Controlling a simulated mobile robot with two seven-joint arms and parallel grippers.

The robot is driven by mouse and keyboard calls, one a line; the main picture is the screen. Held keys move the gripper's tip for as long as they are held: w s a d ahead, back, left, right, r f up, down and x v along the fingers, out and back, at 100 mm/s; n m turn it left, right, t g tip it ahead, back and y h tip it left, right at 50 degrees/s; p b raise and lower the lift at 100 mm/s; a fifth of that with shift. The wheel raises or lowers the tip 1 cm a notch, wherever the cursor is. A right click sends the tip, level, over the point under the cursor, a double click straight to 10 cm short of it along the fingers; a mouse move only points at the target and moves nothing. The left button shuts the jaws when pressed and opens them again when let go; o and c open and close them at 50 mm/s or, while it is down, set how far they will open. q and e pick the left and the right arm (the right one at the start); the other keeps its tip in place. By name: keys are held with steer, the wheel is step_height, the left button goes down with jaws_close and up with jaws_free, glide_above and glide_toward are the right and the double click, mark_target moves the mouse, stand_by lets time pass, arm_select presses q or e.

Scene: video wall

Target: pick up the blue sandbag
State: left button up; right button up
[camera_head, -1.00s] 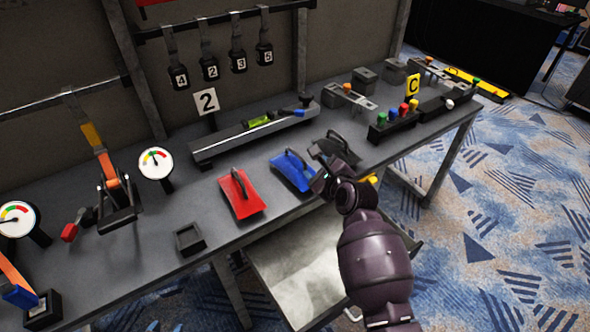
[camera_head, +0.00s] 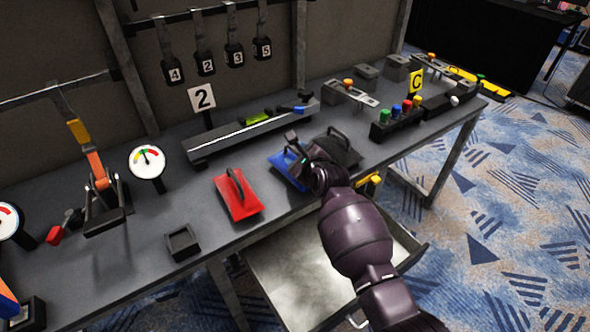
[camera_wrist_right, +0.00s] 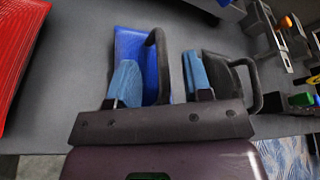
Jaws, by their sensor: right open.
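The blue sandbag (camera_head: 281,163) lies flat on the grey table, between the red and the black sandbag. My right gripper (camera_head: 297,152) is over it and hides its right part in the head view. In the right wrist view, the blue sandbag (camera_wrist_right: 130,46) and its dark loop handle (camera_wrist_right: 160,62) show beyond the gripper. The open right gripper (camera_wrist_right: 160,80) has its two blue-padded fingers to either side of the handle in the picture. I cannot tell how far above the bag they are. My left gripper is not in view.
The red sandbag (camera_head: 238,197) lies to the left, and the black sandbag (camera_head: 340,148) lies close on the right. A long rail (camera_head: 240,135) runs behind them. An open drawer (camera_head: 270,285) sticks out below the table's front edge. A small square holder (camera_head: 182,242) stands at the front left.

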steer(key=shift+w+a+f, duration=0.1)
steer(key=shift+w+a, duration=0.05)
steer(key=shift+w, duration=0.2)
jaws_close()
stand_by(1.2)
